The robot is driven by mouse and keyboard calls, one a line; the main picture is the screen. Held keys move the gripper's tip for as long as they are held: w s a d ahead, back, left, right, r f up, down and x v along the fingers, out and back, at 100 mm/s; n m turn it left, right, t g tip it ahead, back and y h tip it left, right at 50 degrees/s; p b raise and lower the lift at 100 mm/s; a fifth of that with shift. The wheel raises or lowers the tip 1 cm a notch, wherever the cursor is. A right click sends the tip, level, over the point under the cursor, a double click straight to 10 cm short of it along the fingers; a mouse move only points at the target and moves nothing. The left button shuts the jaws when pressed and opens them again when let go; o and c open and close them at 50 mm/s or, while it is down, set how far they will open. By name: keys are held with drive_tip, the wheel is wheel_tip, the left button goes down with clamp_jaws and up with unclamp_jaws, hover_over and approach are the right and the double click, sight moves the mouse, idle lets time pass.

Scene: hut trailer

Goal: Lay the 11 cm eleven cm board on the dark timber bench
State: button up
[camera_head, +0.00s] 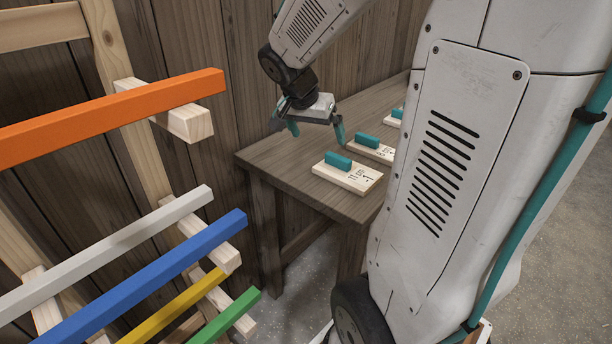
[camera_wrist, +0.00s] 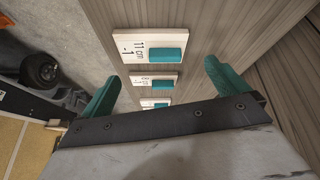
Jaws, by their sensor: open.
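The dark timber bench (camera_head: 290,172) stands against the plank wall, and its top also shows in the wrist view (camera_wrist: 215,35). The 11 cm board (camera_wrist: 128,48) is a pale plate with a teal block on it; it lies flat on the bench, its printed label readable in the wrist view. It appears to be the board nearest the bench's left end in the head view (camera_head: 345,177). My gripper (camera_head: 317,130) is open and empty above the bench, apart from the boards.
Two similar boards with teal blocks lie farther along the bench, a middle one (camera_head: 376,152) and a far one (camera_head: 396,115). At left, a wooden rack holds orange (camera_head: 110,115), white (camera_head: 105,250), blue (camera_head: 140,280), yellow and green bars. The bench's left end is clear.

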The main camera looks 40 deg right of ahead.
drive_tip(key=s+a+r+n+y, duration=0.1)
drive_tip(key=s+a+n+y, duration=0.1)
drive_tip(key=s+a+n, duration=0.5)
drive_tip(key=s+a+r+n+y, duration=0.1)
drive_tip(key=s+a+n+y, duration=0.2)
drive_tip(key=s+a+n, duration=0.4)
drive_tip(key=s+a, duration=0.2)
drive_tip(key=a, duration=0.6)
drive_tip(key=shift+s+a+r+t, duration=0.3)
drive_tip(key=shift+s+r, duration=0.05)
